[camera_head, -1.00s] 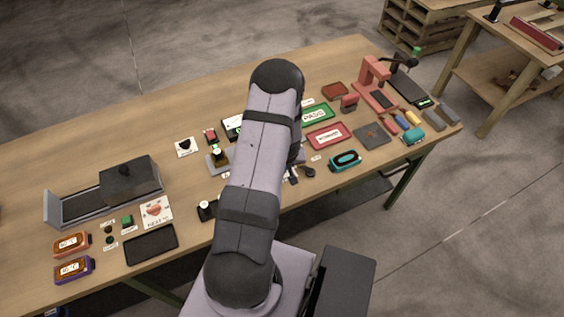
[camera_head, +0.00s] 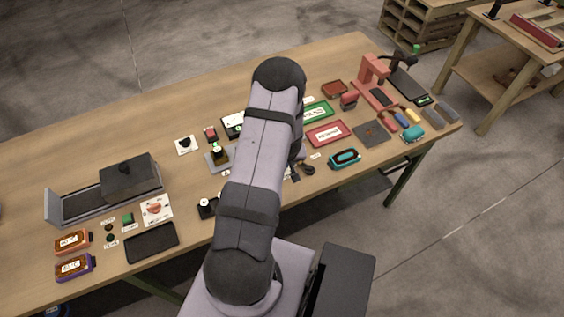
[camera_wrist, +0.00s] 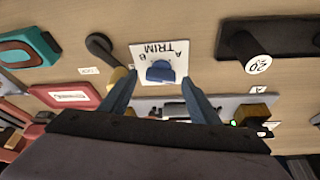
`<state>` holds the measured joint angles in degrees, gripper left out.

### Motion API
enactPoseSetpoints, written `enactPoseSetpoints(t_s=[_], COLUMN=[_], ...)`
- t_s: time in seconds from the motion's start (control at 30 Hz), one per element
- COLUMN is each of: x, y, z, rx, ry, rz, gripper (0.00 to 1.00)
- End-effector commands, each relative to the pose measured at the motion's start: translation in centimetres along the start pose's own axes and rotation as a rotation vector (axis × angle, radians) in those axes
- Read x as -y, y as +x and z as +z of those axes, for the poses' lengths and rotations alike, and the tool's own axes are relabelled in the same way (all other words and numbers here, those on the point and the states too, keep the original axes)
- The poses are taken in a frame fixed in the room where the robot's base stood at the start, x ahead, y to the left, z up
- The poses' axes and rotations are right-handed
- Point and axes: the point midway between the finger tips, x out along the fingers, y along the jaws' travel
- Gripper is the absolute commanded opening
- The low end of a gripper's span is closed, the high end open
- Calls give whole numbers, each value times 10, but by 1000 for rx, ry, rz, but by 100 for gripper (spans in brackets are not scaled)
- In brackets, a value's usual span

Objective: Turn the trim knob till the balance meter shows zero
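The trim knob (camera_wrist: 160,73) is blue and sits on a white plate (camera_wrist: 148,52) marked TRIM, A and B, in the wrist view. My gripper (camera_wrist: 156,78) is open, with one finger on each side of the knob in the picture. Gaps show between the fingers and the knob, and I cannot tell whether the fingertips are down at its height. In the head view my arm covers the knob and the gripper. I cannot pick out the balance meter or a reading in either view.
In the wrist view, a black unit (camera_wrist: 285,38) with a round white 20 label lies right of the plate. A dark lever-like part (camera_wrist: 104,48) and a teal-rimmed device (camera_wrist: 25,48) lie left. A grey board (camera_wrist: 228,101) with parts lies nearer my gripper.

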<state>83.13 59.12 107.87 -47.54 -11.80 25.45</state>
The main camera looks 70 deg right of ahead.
Motion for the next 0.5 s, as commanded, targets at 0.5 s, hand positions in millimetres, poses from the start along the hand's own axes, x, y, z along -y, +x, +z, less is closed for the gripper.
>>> enactPoseSetpoints(t_s=[0.5], x=[0], y=[-35], z=[-1], rx=[-2], ry=[-1], rz=[1], gripper=[56])
